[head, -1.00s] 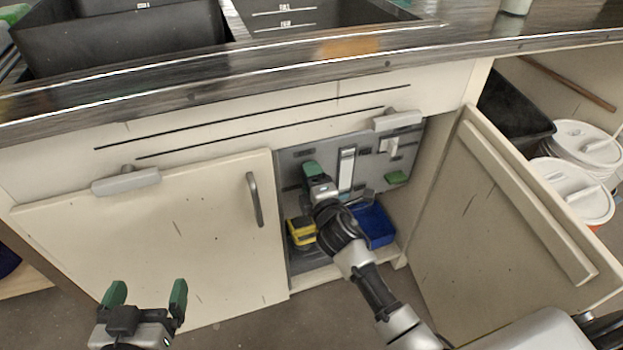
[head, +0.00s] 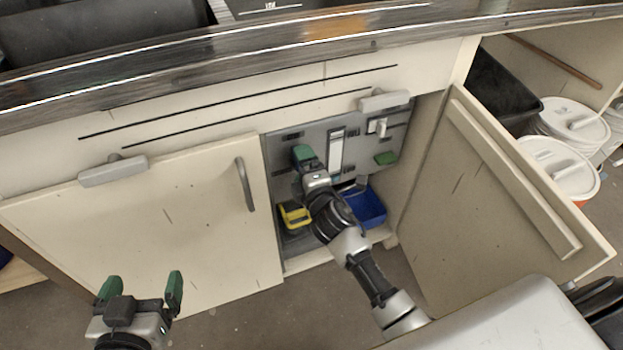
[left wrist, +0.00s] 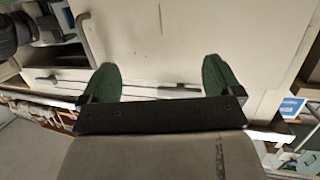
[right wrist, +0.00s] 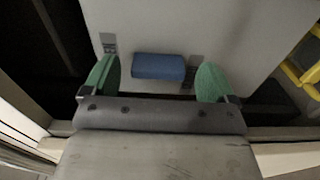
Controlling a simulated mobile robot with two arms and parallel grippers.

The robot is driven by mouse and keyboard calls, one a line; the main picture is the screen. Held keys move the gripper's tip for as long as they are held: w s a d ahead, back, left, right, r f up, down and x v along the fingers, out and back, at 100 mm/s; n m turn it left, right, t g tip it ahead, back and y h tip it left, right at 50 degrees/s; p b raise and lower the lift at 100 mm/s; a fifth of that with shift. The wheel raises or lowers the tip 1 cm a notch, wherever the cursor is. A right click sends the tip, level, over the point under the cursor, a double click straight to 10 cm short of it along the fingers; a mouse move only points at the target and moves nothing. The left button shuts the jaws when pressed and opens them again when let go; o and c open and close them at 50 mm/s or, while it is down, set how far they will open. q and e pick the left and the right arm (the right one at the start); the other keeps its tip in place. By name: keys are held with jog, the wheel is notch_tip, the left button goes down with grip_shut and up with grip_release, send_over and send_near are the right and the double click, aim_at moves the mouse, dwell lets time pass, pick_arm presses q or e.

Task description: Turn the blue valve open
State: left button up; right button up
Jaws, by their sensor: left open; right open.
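In the right wrist view a blue block-like handle (right wrist: 158,66), which looks like the blue valve, lies lengthwise across the view on a grey panel. My right gripper (right wrist: 157,78) is open, with a green finger on either side of the handle and a small gap at each end. In the head view my right gripper (head: 304,158) reaches into the open cabinet at the panel (head: 290,142) and hides the valve. My left gripper (head: 142,290) is open and empty, low in front of the closed left door; its open fingers also show in the left wrist view (left wrist: 160,80).
The right cabinet door (head: 500,200) stands wide open beside my right arm. The left door (head: 190,220) is closed. White-lidded buckets (head: 560,170) stand at the right.

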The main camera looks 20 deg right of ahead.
pick_arm(q)
jog(key=s+f+g, duration=0.1)
jog(key=s+a+f+g+y+p, duration=0.1)
jog(key=f+g, duration=0.1)
jog(key=shift+s+a+f+g, duration=0.2)
jog(key=shift+s+f+g, duration=0.05)
jog(key=shift+s+g, duration=0.05)
pick_arm(e)
jog(key=s, duration=0.9)
jog(key=shift+s+d, duration=0.2)
jog(key=shift+s, duration=0.05)
